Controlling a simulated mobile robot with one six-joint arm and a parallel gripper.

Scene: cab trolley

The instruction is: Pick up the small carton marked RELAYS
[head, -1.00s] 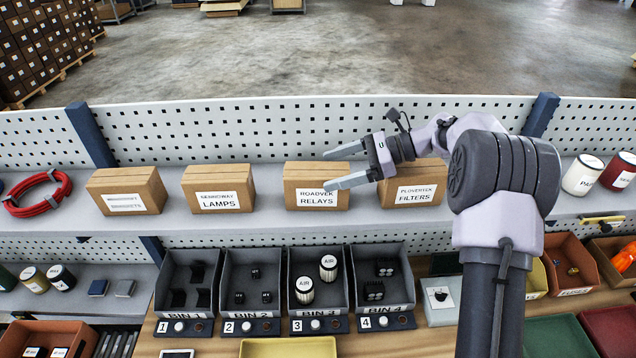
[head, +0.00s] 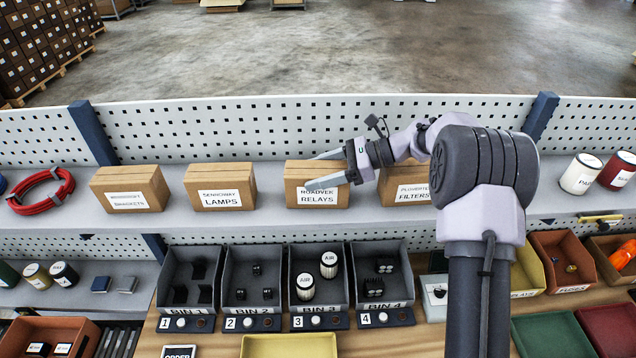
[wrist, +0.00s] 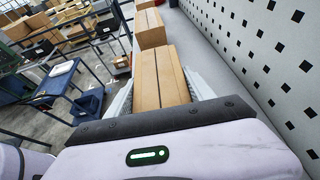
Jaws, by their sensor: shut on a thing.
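The small carton marked RELAYS (head: 318,197) stands upright on the upper shelf, third from the left in the row of cartons. My gripper (head: 325,170) reaches in from the right, with one finger across the carton's front above the label and the other behind it. In the wrist view the carton (wrist: 160,80) lies between the two fingers, and my gripper (wrist: 163,88) is shut on it. The carton appears to rest on the shelf still; I see no clear gap under it.
A carton marked LAMPS (head: 219,187) stands to the left, and the FILTERS carton (head: 405,186) stands close on the right, partly hidden by my arm. A pegboard panel (head: 300,130) rises behind the shelf. Numbered bins (head: 255,275) sit below.

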